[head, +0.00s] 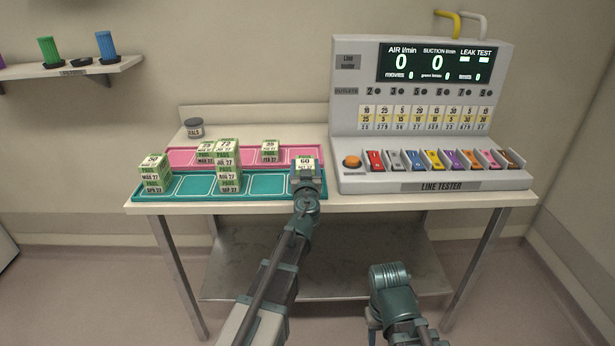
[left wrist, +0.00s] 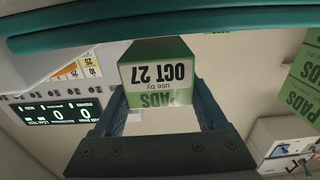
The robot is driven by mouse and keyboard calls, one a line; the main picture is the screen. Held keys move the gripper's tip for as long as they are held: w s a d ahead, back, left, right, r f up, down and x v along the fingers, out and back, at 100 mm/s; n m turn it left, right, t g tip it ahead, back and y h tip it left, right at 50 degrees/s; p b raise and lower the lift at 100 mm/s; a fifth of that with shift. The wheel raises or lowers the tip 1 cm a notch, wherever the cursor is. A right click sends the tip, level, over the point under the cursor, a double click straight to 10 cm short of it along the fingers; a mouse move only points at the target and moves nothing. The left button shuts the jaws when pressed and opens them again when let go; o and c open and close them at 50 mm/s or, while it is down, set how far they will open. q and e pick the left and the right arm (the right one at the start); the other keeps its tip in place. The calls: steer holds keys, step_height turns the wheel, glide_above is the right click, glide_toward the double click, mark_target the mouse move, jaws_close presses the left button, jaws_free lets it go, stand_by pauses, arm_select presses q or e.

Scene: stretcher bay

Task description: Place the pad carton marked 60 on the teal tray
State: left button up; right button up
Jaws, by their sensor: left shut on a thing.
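The pad carton marked 60 (head: 305,162), white with green bands, is at the right end of the teal tray (head: 207,196). My left gripper (head: 306,178) is shut on it from the front. In the left wrist view the carton (left wrist: 158,75) shows upside down between the two fingers, its face reading OCT 27. A teal edge, apparently the tray's rim (left wrist: 150,22), crosses the top of that view. I cannot tell whether the carton touches the tray floor. My right gripper (head: 373,322) hangs low in front of the table, and its jaws cannot be made out.
Stacked cartons stand at the teal tray's left end (head: 154,174) and middle (head: 228,182). The pink tray (head: 180,157) behind holds more cartons. A dark jar (head: 194,128) stands at the back. The line tester (head: 430,130) stands close on the right. Some teal compartments are bare.

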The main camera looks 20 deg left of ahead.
arm_select(q)
steer(key=shift+s+a+f+b, duration=0.1)
steer(key=shift+s+f+b, duration=0.1)
steer(key=shift+f+b, duration=0.85)
arm_select(e)
steer(key=shift+d+f+p, duration=0.15)
steer(key=shift+f+p, duration=0.2)
steer(key=shift+f, duration=1)
arm_select(q)
steer(key=shift+f, duration=0.35)
steer(key=shift+f, duration=0.15)
steer(key=o, duration=1.5)
arm_select(e)
steer(key=shift+f, duration=0.15)
arm_select(q)
steer(key=shift+r, duration=0.2)
steer(key=shift+s+r, duration=0.1)
steer(key=v, duration=1.2)
